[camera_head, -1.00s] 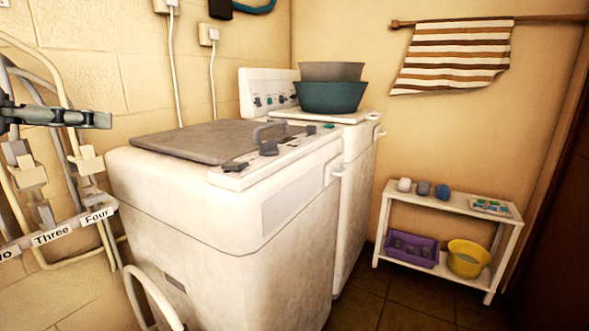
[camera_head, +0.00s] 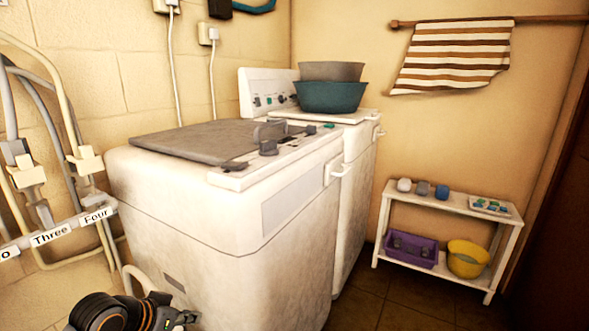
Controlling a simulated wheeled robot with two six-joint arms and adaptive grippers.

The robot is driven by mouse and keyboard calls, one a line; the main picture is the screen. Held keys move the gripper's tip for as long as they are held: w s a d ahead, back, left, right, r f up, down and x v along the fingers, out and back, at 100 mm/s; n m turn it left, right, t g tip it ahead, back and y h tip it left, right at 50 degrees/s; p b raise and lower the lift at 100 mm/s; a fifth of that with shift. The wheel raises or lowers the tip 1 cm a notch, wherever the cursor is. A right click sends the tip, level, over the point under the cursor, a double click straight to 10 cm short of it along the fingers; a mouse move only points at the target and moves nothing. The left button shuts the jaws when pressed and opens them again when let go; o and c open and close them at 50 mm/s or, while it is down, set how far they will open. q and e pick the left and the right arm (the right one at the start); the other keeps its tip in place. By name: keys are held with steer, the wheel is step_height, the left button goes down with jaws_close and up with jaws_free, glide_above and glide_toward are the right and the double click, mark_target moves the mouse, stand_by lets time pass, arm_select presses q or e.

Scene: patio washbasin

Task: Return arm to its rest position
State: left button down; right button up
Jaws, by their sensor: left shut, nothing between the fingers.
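My left arm comes into the head view at the bottom left edge, with a dark round joint and orange rings. My left gripper (camera_head: 185,318) is low in front of the near white washing machine (camera_head: 225,215). It is shut and empty, and only a small part of it shows. My right gripper is not in view.
Cables and plugs hang at the left wall above a rail labelled Three and Four (camera_head: 50,237). A second machine behind bears a teal basin (camera_head: 330,97) and a grey one. A white shelf (camera_head: 450,203) holds a purple basket (camera_head: 412,249) and a yellow bucket (camera_head: 467,258).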

arm_select(q)
steer(key=s+f+n+g+y+p, duration=0.35)
steer(key=s+f+g+p, duration=0.4)
steer(key=s+f, duration=1.75)
steer(key=s+a+f+p, duration=0.2)
steer(key=s+p, duration=0.6)
steer(key=p, duration=0.2)
steer(key=s+a+f+t+y+p, duration=0.1)
steer(key=s+a+p, duration=0.1)
steer(key=s+p, duration=0.6)
steer(key=shift+s+f+p, duration=0.2)
steer(key=shift+f+p, duration=0.2)
steer(key=shift+p, duration=0.85)
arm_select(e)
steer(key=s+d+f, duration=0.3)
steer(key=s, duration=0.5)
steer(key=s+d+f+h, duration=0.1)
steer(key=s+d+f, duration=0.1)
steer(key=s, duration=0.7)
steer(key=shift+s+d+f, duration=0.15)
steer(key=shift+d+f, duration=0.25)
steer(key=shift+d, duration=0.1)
